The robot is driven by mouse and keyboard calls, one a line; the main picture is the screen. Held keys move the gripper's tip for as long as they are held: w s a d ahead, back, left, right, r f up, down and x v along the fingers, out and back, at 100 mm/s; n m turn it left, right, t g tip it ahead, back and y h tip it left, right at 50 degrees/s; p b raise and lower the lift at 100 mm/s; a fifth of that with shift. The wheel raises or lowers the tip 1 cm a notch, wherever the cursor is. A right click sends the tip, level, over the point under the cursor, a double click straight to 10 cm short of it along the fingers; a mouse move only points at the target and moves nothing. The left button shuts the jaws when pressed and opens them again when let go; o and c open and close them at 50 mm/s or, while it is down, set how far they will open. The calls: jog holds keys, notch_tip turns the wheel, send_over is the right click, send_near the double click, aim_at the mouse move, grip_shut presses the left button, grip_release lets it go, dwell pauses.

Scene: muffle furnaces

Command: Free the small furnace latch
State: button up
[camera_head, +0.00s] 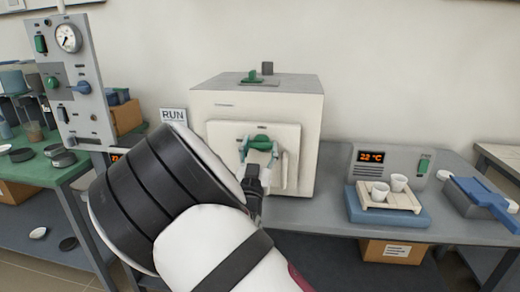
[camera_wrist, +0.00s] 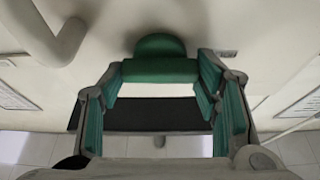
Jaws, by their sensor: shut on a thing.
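The small furnace (camera_head: 307,115) is a cream box with a grey top, standing on the grey bench, its front door closed. Its green latch (camera_head: 261,142) is on the upper part of the door. My gripper (camera_head: 259,150) is at the door front, its teal-padded fingers on either side of the latch and shut on it. In the wrist view the latch (camera_wrist: 160,46) is a rounded green piece at the top middle, between the fingertips of my gripper (camera_wrist: 160,72). My arm hides the lower left of the furnace front.
A pale vertical handle (camera_head: 284,170) stands on the door, right of my gripper. To the right are a display unit reading 22 °C (camera_head: 372,157) and a tray with two white cups (camera_head: 390,199). A gauge panel (camera_head: 75,85) stands left. Bare bench (camera_head: 325,212) lies right of the furnace.

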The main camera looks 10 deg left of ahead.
jog(key=shift+m, duration=0.3)
jog(key=m+h+b, duration=0.1)
jog(key=m, duration=0.1)
jog(key=m+h+b, duration=0.2)
jog(key=m, duration=0.1)
jog(key=shift+f+g, duration=0.1)
jog(key=shift+g, duration=0.2)
jog(key=m+h+b, duration=0.1)
jog(key=m+b, duration=0.1)
jog(key=m, duration=0.1)
jog(key=m+g+h+b, duration=0.1)
jog(key=m+b, duration=0.1)
jog(key=m, duration=0.1)
jog(key=shift+g+h, duration=0.3)
jog(key=shift+h, duration=0.1)
jog(key=m+g+b, duration=0.1)
jog(key=m+b, duration=0.1)
jog(key=m, duration=0.1)
jog(key=m+g+h+b, duration=0.1)
jog(key=m+b, duration=0.1)
jog(key=m, duration=0.1)
jog(key=shift+m, duration=0.4)
jog(key=shift+m+g+b, duration=0.9)
jog(key=shift+m+b, duration=0.3)
jog(key=shift+m, duration=0.7)
jog(key=o, duration=1.1)
jog(key=shift+o, duration=0.2)
jog(key=shift+r, duration=0.2)
